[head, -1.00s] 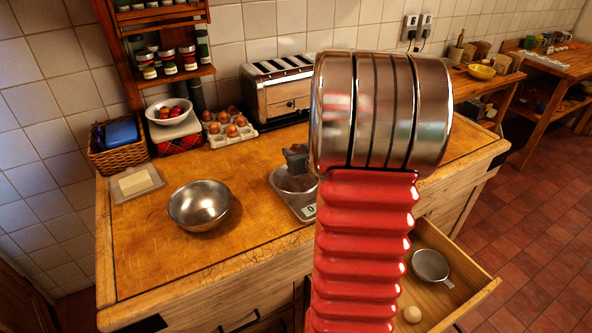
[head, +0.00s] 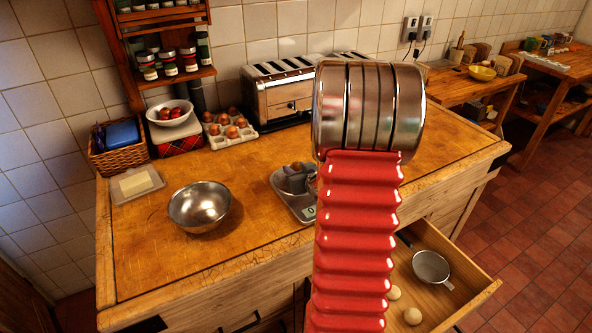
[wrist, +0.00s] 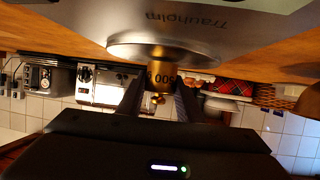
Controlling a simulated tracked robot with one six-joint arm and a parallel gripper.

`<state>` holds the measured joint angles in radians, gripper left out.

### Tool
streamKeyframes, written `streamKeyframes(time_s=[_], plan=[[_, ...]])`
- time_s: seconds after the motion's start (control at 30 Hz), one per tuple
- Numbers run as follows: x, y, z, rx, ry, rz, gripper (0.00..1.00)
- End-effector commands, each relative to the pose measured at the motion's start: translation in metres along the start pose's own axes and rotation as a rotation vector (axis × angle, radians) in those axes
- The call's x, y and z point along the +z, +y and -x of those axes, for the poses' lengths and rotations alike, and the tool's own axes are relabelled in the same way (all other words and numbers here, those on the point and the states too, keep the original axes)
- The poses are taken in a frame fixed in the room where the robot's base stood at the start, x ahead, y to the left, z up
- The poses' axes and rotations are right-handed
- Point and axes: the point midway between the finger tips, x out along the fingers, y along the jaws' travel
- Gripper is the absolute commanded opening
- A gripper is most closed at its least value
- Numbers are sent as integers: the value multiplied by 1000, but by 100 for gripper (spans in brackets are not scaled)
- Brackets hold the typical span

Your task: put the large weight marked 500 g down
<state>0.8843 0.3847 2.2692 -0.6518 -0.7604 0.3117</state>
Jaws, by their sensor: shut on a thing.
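The large brass weight (wrist: 162,78) marked 500 shows in the wrist view, which is upside down. My gripper (wrist: 157,92) is shut on it, with a dark finger on each side. The weight is at the round silver pan (wrist: 122,48) of the kitchen scale; I cannot tell whether its base touches the pan. In the head view the scale (head: 297,208) stands on the worktop, partly behind my red arm, and its display seems to read 0. My gripper (head: 295,178) shows there as a dark grey shape over the pan; the weight is not clear in that view.
A steel bowl (head: 200,207) stands left of the scale, with a butter dish (head: 137,185) farther left. Egg tray (head: 229,131) and toaster (head: 283,95) stand behind. An open drawer (head: 475,291) holds a sieve (head: 431,266) and pale balls. Worktop between bowl and front edge is clear.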

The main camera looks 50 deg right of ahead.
Motion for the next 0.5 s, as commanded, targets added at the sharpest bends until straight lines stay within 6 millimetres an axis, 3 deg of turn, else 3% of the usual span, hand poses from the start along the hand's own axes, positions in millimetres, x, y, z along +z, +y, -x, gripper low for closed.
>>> streamKeyframes(time_s=[0.4,0.43,0.5], plan=[[3,1,-2,2,3,0,0],[4,1,-2,2,0,0,34],[4,1,-1,2,1,0,39]])
